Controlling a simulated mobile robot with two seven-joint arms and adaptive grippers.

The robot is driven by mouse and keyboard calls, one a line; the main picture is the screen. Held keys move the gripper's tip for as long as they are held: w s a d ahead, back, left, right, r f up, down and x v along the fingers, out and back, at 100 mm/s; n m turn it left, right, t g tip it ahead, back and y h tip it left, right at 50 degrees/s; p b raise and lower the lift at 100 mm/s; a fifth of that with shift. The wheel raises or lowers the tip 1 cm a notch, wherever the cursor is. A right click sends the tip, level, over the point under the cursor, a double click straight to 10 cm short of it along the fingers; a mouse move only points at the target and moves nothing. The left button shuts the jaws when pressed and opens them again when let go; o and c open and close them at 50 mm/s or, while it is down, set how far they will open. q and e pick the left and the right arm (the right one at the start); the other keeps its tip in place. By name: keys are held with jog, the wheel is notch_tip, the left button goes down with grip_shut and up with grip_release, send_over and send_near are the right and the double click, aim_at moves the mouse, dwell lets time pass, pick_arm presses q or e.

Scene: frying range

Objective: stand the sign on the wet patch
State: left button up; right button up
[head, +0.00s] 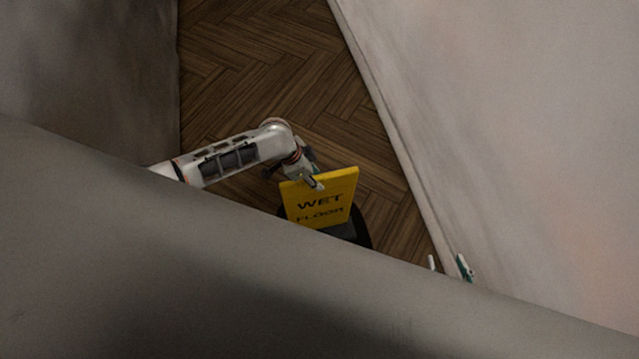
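The yellow sign (322,201) with the words WET FLOOR is in the middle of the head view, its lettered face towards the camera and a little tilted. My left gripper (316,182) is at its top edge, one pale fingertip in front of the face; the other finger is hidden behind. It appears shut on the sign. The sign's lower edge is partly hidden, and I cannot tell whether it touches the floor. My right gripper (449,265) shows only as two fingertips, apart and with nothing seen between them. No wet patch is visible.
A large grey surface (200,270) crosses the foreground and hides much of the view. A pale wall (510,130) stands on the right and a grey wall (90,70) on the left. Bare wooden floor (270,70) lies between them.

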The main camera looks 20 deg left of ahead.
pick_arm(q)
jog(key=shift+p+v, duration=0.45)
jog(key=shift+v, duration=1.4)
